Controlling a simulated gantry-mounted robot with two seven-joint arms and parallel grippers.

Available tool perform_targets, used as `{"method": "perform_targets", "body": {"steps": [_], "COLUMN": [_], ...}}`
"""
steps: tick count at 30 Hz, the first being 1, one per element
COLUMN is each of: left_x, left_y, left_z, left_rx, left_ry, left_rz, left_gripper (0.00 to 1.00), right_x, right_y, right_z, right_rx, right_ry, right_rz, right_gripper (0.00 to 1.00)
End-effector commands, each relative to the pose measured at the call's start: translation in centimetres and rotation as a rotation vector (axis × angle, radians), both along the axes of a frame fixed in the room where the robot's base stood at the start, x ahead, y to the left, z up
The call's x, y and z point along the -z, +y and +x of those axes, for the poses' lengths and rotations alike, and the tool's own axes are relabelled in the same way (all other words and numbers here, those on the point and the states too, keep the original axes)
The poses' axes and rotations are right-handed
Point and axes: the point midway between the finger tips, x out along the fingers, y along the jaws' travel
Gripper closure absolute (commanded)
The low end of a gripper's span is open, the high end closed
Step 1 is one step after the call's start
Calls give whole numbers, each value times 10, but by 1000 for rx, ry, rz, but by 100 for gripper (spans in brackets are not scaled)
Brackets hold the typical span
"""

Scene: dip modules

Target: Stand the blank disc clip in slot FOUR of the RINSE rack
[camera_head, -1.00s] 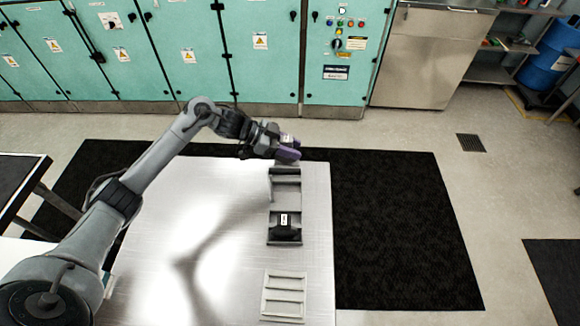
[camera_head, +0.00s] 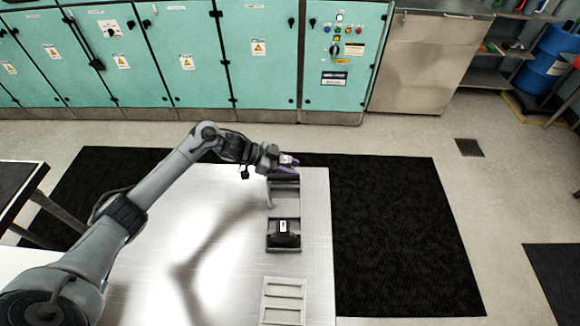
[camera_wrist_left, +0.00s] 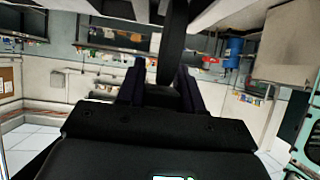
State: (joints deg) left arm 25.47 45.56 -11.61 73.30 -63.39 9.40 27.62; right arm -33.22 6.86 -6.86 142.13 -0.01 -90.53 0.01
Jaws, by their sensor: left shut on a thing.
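My left gripper (camera_head: 288,168) is over the far end of a dark grey rack (camera_head: 270,222) on the metal table. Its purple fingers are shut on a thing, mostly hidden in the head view. In the left wrist view, a thin dark piece (camera_wrist_left: 171,45) stands edge-on between the fingers. It may be the blank disc clip, but I cannot tell for sure. A black module with a white label (camera_head: 284,238) sits in the near part of the grey rack. Slot numbers and rack names are too small to read. My right gripper is not in view.
A pale rack with several empty slots (camera_head: 284,302) stands at the table's near right. The metal table (camera_head: 170,245) is clear left of the racks. Its right edge lies close beside them, above a black floor mat (camera_head: 405,240). Teal cabinets (camera_head: 260,60) stand behind.

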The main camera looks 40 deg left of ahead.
Motion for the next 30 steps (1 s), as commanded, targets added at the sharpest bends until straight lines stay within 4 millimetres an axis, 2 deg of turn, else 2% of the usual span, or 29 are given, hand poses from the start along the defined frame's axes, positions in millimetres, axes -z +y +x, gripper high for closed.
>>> {"method": "perform_targets", "body": {"steps": [2,3,7,19,25,30], "left_x": [3,2,2,-2,-13,-28], "left_y": [0,0,0,1,19,41], "left_z": [0,0,0,-1,-14,-32], "left_rx": [0,0,0,-1,-1,-1], "left_ry": [0,0,0,0,0,1], "left_rz": [0,0,0,1,3,4], "left_gripper": [100,60,40,39,39,39], "right_x": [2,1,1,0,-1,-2], "right_y": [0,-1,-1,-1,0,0], "right_z": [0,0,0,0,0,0], "right_rx": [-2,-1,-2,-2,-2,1], "right_ry": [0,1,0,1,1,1], "right_rz": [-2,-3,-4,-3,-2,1], "right_gripper": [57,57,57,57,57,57]}}
